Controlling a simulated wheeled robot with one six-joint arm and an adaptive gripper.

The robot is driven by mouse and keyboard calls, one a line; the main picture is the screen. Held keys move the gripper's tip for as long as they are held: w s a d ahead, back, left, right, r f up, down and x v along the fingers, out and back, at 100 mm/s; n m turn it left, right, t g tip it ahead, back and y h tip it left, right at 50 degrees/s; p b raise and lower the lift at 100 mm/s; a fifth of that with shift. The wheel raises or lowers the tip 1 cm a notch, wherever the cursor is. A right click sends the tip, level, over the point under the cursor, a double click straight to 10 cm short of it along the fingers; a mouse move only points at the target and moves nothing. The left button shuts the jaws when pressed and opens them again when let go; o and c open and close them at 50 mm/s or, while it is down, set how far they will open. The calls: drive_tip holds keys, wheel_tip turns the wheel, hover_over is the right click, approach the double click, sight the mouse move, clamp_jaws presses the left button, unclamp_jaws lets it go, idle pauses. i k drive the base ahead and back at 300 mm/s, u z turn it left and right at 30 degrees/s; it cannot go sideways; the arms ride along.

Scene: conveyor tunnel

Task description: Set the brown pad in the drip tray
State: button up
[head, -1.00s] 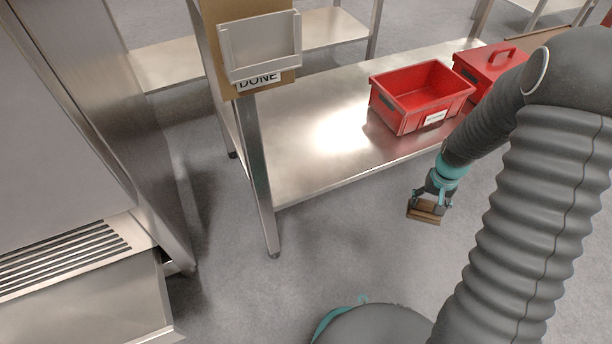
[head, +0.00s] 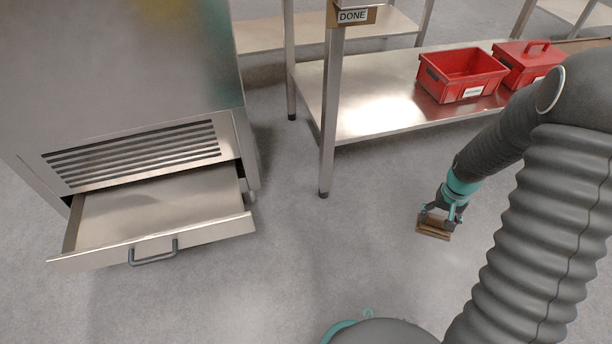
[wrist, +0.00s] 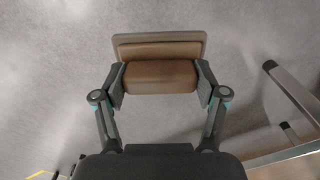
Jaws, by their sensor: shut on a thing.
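The brown pad (head: 434,226) is in my gripper (head: 441,212), held in the air above the grey floor, to the right in the head view. In the wrist view the brown pad (wrist: 160,70) is a block on a wider flat plate, with one finger of my gripper (wrist: 160,84) on each side. The drip tray (head: 155,205) is a shallow steel drawer pulled out at the bottom of a steel cabinet, at the left of the head view. It looks empty and has a grey handle on its front. My gripper is well to the right of it.
The steel cabinet (head: 130,80) with a slotted grille stands above the tray. A steel bench with a low shelf (head: 370,100) bears an open red bin (head: 462,76) and a lidded red box (head: 528,64). A bench leg (head: 328,130) stands between. Floor between tray and gripper is clear.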

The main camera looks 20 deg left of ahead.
sight(159, 215)
drive_tip(key=k, duration=0.35)
drive_tip(key=u, duration=0.7)
